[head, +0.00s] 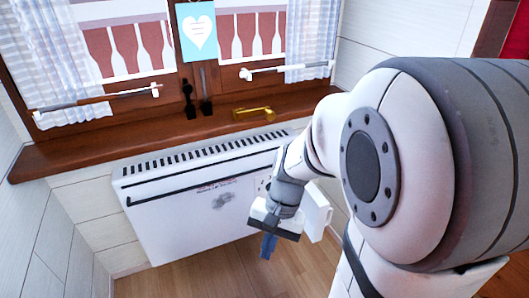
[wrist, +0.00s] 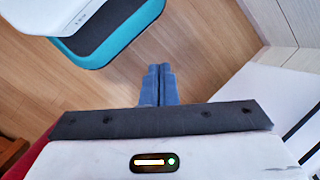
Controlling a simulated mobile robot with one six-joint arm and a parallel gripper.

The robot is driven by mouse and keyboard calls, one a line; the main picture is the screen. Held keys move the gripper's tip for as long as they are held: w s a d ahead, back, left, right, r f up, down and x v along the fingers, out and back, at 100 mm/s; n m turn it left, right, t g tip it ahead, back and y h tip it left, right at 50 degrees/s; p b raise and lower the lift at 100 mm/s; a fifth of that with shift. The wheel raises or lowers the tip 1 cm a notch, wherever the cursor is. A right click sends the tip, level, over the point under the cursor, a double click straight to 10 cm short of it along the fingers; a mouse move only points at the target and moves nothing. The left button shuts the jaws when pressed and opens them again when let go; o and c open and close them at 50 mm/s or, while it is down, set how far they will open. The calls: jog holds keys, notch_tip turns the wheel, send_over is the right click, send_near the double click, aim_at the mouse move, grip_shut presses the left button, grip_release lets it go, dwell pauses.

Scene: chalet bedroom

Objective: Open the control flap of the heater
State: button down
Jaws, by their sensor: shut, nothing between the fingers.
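The white heater (head: 180,222) hangs on the wall under the window sill, with a slotted top and a dark line along its front. Small dark control marks (head: 262,185) show near its right end, partly behind my wrist. A white plate (head: 319,211) sticks out just right of my gripper; it looks like the control flap standing open, but its hinge is hidden. My gripper (head: 268,246) points down in front of the heater's right part. Its blue fingers are together and empty in the wrist view (wrist: 159,85). A white panel (wrist: 250,100) lies right of them there.
The brown sill (head: 90,145) runs above the heater, with a brass-coloured handle-like object (head: 254,113) on it. Wooden floor (head: 215,278) is free below the fingers. A red item (wrist: 28,165) shows at the wrist view's lower left.

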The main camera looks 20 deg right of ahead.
jog(key=w+d+f+m+t+y+p, duration=0.1)
jog(key=w+d+f+m+t+y, duration=0.45)
jog(key=m, duration=0.65)
jog(key=w+d+f+m+t+y+p, duration=0.2)
jog(key=w+d+f+m+t+y, duration=0.4)
jog(key=m, duration=0.7)
jog(key=s+d+f+m+t+h+p, duration=0.15)
jog(key=d+f+m+t+h, duration=0.25)
jog(key=d+f+m+h, duration=0.5)
jog(key=s+d+f+m+t+h, duration=0.2)
jog(key=d+f+m+t+h, duration=0.4)
jog(key=d+m, duration=0.55)
jog(key=w+a+m+g+b, duration=0.1)
jog(key=w+b, duration=0.1)
jog(key=w, duration=0.7)
jog(key=shift+w+r+g, duration=0.3)
jog(key=shift+r+g, duration=0.05)
jog(key=shift+r, duration=0.05)
jog(key=shift+a+m+h, duration=0.1)
jog(key=shift+m+h, duration=0.15)
